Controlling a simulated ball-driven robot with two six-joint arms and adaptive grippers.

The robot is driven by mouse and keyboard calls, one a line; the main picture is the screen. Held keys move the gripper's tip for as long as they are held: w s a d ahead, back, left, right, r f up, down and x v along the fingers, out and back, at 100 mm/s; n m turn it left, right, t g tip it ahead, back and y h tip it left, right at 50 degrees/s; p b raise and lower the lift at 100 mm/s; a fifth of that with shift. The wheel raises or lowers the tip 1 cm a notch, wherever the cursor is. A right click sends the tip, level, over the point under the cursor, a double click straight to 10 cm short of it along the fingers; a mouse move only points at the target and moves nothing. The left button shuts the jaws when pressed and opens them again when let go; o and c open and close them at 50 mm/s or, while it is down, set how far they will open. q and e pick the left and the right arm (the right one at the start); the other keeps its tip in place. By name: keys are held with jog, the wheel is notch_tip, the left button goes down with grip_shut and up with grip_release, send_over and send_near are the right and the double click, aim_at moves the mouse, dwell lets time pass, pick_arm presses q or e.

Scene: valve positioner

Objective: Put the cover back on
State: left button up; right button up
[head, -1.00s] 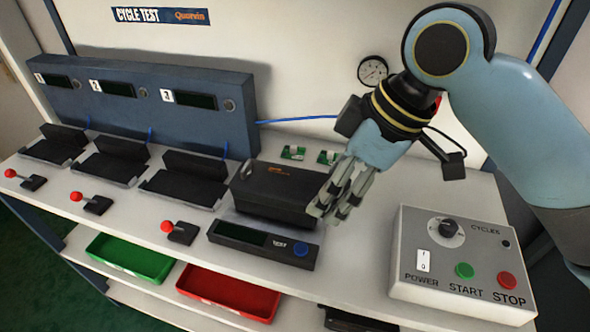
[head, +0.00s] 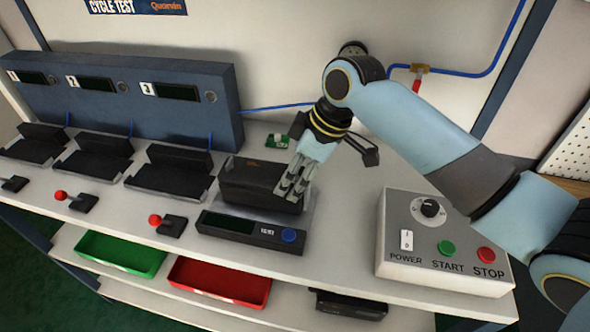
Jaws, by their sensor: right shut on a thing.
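My right gripper (head: 293,188) comes down from the upper right. Its fingers are shut on the right end of the black unit and hide part of that end. My left gripper is not in view.
Three black cradles (head: 170,178) stand at the left, with red-knobbed levers (head: 157,220) before them. The grey control box (head: 425,258) stands at right. A green circuit board (head: 279,140) lies behind. Green (head: 120,253) and red (head: 220,281) trays sit on the lower shelf.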

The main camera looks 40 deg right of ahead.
jog(key=o, duration=1.5)
jog(key=v, duration=1.2)
jog(key=shift+w+a, duration=0.1)
